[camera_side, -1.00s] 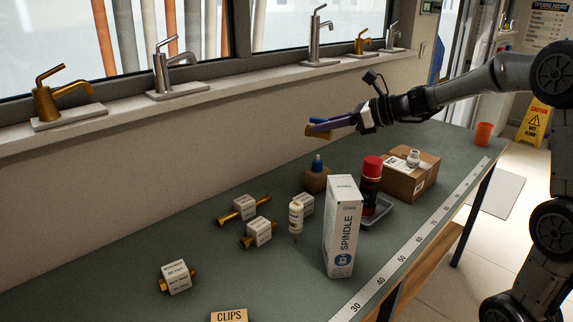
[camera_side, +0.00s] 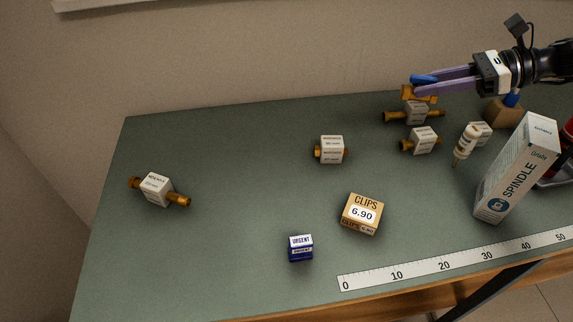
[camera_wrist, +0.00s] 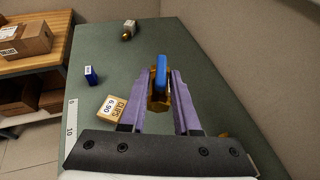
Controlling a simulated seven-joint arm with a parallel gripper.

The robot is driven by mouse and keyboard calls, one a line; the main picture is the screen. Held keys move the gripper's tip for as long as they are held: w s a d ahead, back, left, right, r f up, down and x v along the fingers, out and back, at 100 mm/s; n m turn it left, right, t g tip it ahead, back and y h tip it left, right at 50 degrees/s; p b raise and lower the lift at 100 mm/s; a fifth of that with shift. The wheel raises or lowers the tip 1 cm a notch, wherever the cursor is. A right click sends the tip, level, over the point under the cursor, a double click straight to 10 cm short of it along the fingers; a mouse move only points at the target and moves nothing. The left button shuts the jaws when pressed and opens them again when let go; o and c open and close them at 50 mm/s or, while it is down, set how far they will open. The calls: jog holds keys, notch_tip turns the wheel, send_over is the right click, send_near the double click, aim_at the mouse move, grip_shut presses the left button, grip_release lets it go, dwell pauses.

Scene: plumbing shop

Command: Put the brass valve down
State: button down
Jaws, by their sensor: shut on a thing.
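The brass valve (camera_side: 418,95) with a blue lever is between the purple fingers of my gripper (camera_side: 422,84), at the upper right of the side view. In the wrist view the valve's blue lever (camera_wrist: 161,74) stands up between the fingertips, with brass below it. My gripper is shut on the valve and holds it above the bench (camera_side: 240,200), near its back edge. The valve overlaps a white-labelled brass fitting (camera_side: 416,113) in the side view; I cannot tell the gap between them.
More white-labelled brass fittings lie at middle (camera_side: 330,150), left (camera_side: 155,189) and right (camera_side: 422,141). The left-centre is mostly clear.

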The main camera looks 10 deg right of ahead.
jog(key=s+a+f+n+g, duration=0.45)
jog(key=s+a, duration=0.45)
jog(key=a, duration=0.4)
jog(key=s+a+f+n+g, duration=0.45)
jog(key=s+a, duration=0.45)
jog(key=a, duration=0.4)
send_over(233, 244)
jog(key=shift+m, duration=0.3)
notch_tip(233, 244, down, 9)
jog(key=shift+s+d+f, duration=0.1)
jog(key=shift+f, duration=0.3)
jog(key=shift+a+f, duration=0.2)
jog(key=shift+f, duration=1.45)
jog(key=shift+f, duration=0.15)
jog(key=c, duration=0.6)
grip_release()
jog(key=shift+g, duration=0.4)
jog(key=shift+c, duration=0.2)
